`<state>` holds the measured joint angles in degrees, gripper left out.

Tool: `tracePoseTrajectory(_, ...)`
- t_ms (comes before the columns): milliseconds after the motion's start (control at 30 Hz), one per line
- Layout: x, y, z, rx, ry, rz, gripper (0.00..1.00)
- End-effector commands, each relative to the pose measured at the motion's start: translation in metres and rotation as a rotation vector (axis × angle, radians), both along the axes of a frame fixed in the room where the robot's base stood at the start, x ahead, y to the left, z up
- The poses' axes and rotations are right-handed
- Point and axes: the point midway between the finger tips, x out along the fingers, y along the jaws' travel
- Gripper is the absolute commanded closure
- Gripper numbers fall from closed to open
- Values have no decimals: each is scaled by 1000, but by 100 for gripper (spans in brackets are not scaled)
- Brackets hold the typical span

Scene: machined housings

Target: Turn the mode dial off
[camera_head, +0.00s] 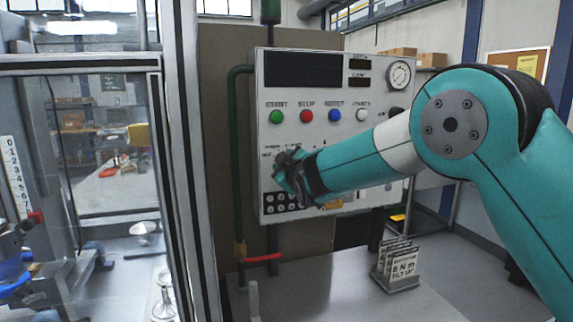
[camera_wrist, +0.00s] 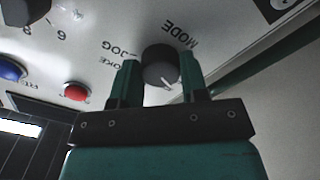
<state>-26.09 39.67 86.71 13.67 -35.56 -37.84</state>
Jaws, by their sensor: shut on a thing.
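The mode dial (camera_wrist: 161,62) is a round black knob with a white pointer line on the panel face, beside the printed words MODE and JOG. In the upside-down wrist view, the pointer is toward the lower right of the knob. My gripper (camera_wrist: 158,78) is shut on the dial, with one green finger on each side. In the head view my gripper (camera_head: 285,167) is against the lower left of the control panel (camera_head: 300,222) and hides the dial. Part of the dial's lettering is hidden by the fingers.
Green (camera_head: 277,117), red (camera_head: 306,116), blue (camera_head: 334,116) and white (camera_head: 361,115) buttons sit above my gripper. A gauge (camera_head: 398,74) is at the panel's upper right. A green pipe (camera_head: 236,150) runs along its left side. A sign holder (camera_head: 397,284) stands on the table (camera_head: 330,300) below.

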Motion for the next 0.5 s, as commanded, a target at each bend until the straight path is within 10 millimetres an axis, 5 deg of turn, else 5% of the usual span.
tracePoseTrajectory(133, 0, 0, 0, -1, -1, 1, 34)
tracePoseTrajectory(500, -7, -1, -1, 2, -2, 1, 34)
